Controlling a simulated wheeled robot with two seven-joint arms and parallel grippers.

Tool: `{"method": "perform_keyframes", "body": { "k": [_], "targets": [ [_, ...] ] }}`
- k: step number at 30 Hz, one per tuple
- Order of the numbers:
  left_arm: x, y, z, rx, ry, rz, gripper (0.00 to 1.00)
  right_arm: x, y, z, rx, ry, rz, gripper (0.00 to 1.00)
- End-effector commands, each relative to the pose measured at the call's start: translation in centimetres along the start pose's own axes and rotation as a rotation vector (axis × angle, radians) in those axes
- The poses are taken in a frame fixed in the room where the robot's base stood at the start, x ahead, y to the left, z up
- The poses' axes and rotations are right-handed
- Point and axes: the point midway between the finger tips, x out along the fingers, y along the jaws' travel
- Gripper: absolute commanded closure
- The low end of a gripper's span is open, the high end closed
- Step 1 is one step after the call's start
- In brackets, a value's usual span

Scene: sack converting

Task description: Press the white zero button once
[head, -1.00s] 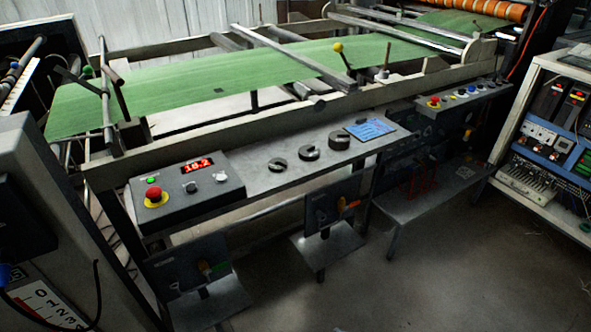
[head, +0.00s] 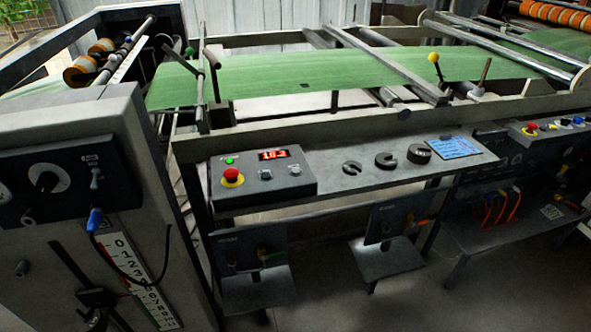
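A dark control box (head: 240,188) sits at the left end of the grey shelf on the machine's front. It carries a red digital display (head: 273,155), a green lamp or button (head: 229,161) and a red mushroom button on a yellow base (head: 231,177). Neither of my grippers is in view, and nothing touches the box.
Several dark slotted discs (head: 385,160) and a blue card (head: 453,147) lie on the shelf right of the box. A grey cabinet (head: 90,130) with a lever and a scale stands at the left. Another button panel (head: 560,127) is at the far right. Green sheet (head: 290,75) runs behind.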

Motion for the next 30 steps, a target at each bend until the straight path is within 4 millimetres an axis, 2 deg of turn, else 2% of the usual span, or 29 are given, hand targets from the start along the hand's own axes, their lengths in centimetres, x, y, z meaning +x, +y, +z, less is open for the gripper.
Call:
{"method": "perform_keyframes", "body": {
  "k": [1, 4, 5, 30],
  "targets": [
    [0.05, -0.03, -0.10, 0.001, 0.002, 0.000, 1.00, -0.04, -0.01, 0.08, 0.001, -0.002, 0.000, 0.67],
    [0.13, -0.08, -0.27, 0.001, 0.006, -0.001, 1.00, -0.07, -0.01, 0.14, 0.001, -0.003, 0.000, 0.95],
    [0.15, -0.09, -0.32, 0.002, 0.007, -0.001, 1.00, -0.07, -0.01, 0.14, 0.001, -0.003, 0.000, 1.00],
    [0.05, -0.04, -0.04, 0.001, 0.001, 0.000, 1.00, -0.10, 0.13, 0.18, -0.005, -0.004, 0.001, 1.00]
  ]
}}
